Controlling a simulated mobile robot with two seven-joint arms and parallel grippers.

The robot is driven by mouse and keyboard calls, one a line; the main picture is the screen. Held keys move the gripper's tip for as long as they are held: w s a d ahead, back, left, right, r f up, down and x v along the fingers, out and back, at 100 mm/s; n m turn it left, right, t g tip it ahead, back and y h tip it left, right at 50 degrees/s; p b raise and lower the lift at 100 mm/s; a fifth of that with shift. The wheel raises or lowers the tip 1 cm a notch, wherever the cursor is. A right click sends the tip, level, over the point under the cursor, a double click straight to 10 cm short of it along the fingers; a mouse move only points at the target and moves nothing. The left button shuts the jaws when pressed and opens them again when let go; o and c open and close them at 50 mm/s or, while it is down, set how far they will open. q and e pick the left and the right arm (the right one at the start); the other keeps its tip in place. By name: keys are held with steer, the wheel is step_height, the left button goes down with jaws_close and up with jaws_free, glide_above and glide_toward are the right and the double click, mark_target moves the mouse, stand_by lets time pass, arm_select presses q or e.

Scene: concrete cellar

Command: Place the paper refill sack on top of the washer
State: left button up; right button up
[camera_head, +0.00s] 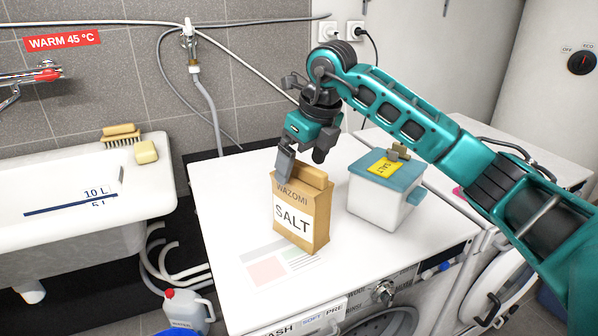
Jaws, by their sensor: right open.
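The paper refill sack (300,220) is brown with a white SALT label. It stands upright on the white top of the washer (232,214), beside a printed patch on that surface. My right gripper (301,158) is open, with its fingers pointing down just above and behind the sack's folded top. One finger overlaps the sack's upper left edge in the picture, and I cannot tell whether it touches. My left gripper is not in view.
A white box with a teal lid (384,186) and yellow SALT label stands right of the sack. A sink (80,190) with a brush (121,135) and soap (146,152) is at left. A jug (188,310) stands below. The washer top's left side is clear.

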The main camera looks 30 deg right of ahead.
steer(key=v, duration=0.8)
steer(key=shift+s+r, duration=0.1)
steer(key=shift+r, duration=0.15)
steer(key=shift+f, duration=0.1)
